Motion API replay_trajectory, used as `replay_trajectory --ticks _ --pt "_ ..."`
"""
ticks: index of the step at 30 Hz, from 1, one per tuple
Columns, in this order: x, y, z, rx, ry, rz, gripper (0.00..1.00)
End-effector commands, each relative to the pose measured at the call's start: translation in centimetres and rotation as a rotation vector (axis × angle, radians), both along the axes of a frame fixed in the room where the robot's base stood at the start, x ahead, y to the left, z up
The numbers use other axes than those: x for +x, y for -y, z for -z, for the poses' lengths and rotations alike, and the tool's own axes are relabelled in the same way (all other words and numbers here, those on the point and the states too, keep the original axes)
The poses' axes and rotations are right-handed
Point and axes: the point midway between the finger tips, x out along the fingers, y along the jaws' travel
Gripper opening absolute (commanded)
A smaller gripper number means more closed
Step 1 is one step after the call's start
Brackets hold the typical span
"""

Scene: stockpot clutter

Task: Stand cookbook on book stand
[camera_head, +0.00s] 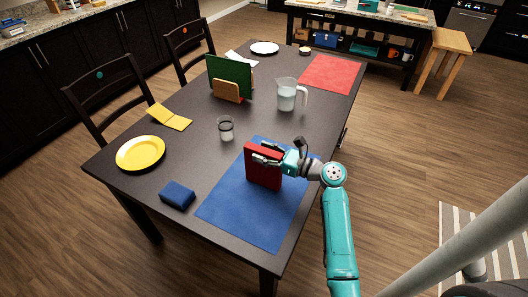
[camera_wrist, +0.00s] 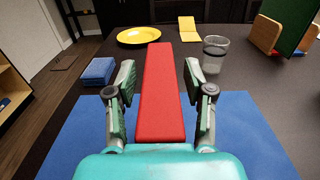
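A red book (camera_head: 264,170), which seems to be the cookbook, stands upright on the blue mat (camera_head: 240,215). In the wrist view the red book (camera_wrist: 161,95) shows narrow edge up, between my fingers. My gripper (camera_head: 262,155) is open around it; in the wrist view my gripper (camera_wrist: 160,82) has a gap between each finger and the book. A wooden stand (camera_head: 228,91) with a green upright panel or book (camera_head: 232,72) is farther back on the table. In the wrist view part of the wooden stand (camera_wrist: 266,33) shows at top right.
A glass (camera_head: 226,130) stands between the mat and the stand. A water pitcher (camera_head: 286,96) is right of the stand. A blue block (camera_head: 178,195), a yellow plate (camera_head: 140,152), a yellow open booklet (camera_head: 168,117) and a red mat (camera_head: 330,73) lie on the dark table (camera_head: 190,150).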

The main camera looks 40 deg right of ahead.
Motion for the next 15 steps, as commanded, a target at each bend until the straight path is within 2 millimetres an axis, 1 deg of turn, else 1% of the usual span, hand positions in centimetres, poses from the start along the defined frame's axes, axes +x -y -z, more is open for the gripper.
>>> replay_trajectory --ticks 7,10,13,15 --pt "0.0 0.0 -0.1 0.0 0.0 0.0 0.56" --pt "-0.3 0.2 0.0 0.0 0.0 0.001 0.56" --pt "-1.3 0.6 0.0 0.0 -0.001 0.003 0.56" --pt "-2.3 0.9 0.0 0.0 0.0 0.004 0.56"
